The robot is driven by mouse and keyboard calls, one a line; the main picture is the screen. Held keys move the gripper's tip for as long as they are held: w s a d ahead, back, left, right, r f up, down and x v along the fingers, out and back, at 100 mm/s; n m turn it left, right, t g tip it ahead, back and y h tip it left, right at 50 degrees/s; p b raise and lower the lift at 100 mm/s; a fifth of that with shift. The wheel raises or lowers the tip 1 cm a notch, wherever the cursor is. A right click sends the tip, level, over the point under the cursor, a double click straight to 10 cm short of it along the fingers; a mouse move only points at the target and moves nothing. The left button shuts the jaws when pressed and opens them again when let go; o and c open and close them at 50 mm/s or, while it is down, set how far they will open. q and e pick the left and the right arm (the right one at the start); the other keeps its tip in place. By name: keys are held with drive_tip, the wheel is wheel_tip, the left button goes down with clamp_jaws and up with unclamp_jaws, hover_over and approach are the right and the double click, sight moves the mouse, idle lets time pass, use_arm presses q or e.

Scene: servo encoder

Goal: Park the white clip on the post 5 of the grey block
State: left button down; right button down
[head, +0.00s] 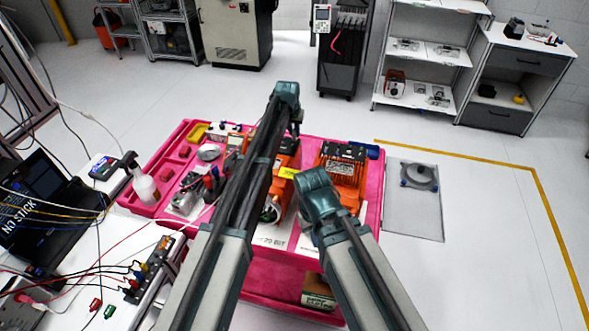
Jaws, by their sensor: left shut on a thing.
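My left arm reaches far over the pink cart. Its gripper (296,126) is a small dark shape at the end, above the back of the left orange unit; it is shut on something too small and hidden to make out. My right gripper (325,222) is low in front of the right orange unit, mostly hidden by its own wrist, so its jaws cannot be judged. A long greyish block (152,276) with coloured clips and leads stands on the left bench. I cannot pick out its post numbers or a white clip.
The pink cart (163,163) holds orange units (346,168), a white bottle (145,187) and small tools. A laptop (40,190), loose cables, a red clip (95,305) and a green clip (110,312) are at the left.

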use_arm(q)
drive_tip(key=shift+r, duration=0.1)
drive_tip(key=shift+r+p, duration=2.5)
drive_tip(key=shift+p, duration=0.05)
drive_tip(key=shift+s+f, duration=0.15)
